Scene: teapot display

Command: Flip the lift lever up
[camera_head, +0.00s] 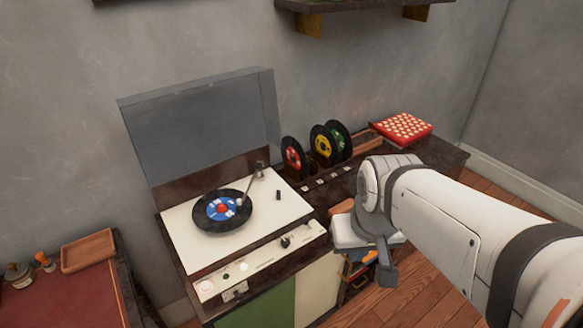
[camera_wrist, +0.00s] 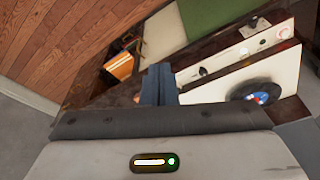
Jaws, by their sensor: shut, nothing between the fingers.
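The cream record player (camera_head: 182,250) stands on a dark cabinet, with a black record with a blue and red label (camera_head: 222,208) on its platter. A small dark upright piece (camera_head: 278,195), which looks like the lift lever, stands on the deck right of the tonearm (camera_head: 250,186). Whether it is up or down is too small to tell. My gripper (camera_wrist: 158,84) is shut and empty in the wrist view, left of the player's deck. In the head view my wrist is right of the player, apart from the lever; the fingertips are not clear there. I cannot make out the lever in the wrist view.
The clear lid (camera_head: 200,120) stands open behind the deck. Several records (camera_head: 323,146) stand in a rack right of the player, with a red patterned box (camera_head: 402,129) beyond. Knobs (camera_head: 285,242) line the front panel. A red-topped table (camera_head: 65,300) with a wooden tray (camera_head: 88,250) is at left.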

